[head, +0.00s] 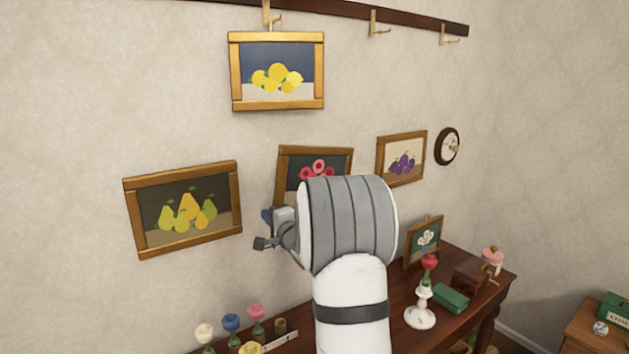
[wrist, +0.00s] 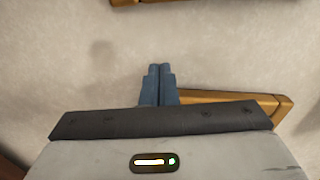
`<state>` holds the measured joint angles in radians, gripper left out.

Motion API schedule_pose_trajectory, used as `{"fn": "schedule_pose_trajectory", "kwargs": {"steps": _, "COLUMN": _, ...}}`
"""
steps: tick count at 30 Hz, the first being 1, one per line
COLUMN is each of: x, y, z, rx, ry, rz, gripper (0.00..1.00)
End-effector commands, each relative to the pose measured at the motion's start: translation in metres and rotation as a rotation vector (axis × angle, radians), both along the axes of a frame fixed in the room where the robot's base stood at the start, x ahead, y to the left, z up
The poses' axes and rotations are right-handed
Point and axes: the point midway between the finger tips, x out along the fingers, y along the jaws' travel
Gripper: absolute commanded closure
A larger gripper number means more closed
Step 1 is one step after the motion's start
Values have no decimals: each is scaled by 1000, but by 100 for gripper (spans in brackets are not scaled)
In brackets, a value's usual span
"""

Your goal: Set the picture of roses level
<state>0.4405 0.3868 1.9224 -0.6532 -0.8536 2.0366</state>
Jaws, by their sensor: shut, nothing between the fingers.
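The picture of roses (head: 319,166) hangs on the wall in the middle of the head view, in a wooden frame with pink-red flowers on a dark ground. Its top edge dips slightly to the right, while the plum picture's top edge rises to the right, so it looks tilted. My arm hides its lower right part. My gripper (head: 266,214) is at its lower left, close to the wall. In the wrist view my gripper's blue fingers (wrist: 158,78) are together and empty. A wooden frame (wrist: 285,108) shows just right of them; I cannot tell whether they touch.
Pictures of pears (head: 183,208), lemons (head: 277,72) and plums (head: 402,158) hang around it. A clock (head: 447,146) and a hook rail (head: 345,14) are on the wall. The dark wooden table (head: 385,335) below holds a candlestick (head: 421,314), a small flower picture (head: 424,242) and several ornaments.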

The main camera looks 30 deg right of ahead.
Motion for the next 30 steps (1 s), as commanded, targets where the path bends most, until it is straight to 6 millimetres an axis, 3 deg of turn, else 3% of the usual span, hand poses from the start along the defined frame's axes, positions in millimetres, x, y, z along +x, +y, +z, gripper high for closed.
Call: {"fn": "schedule_pose_trajectory", "kwargs": {"steps": 30, "x": 1, "y": -13, "z": 0, "rx": 1, "ry": 1, "rz": -1, "gripper": 100}}
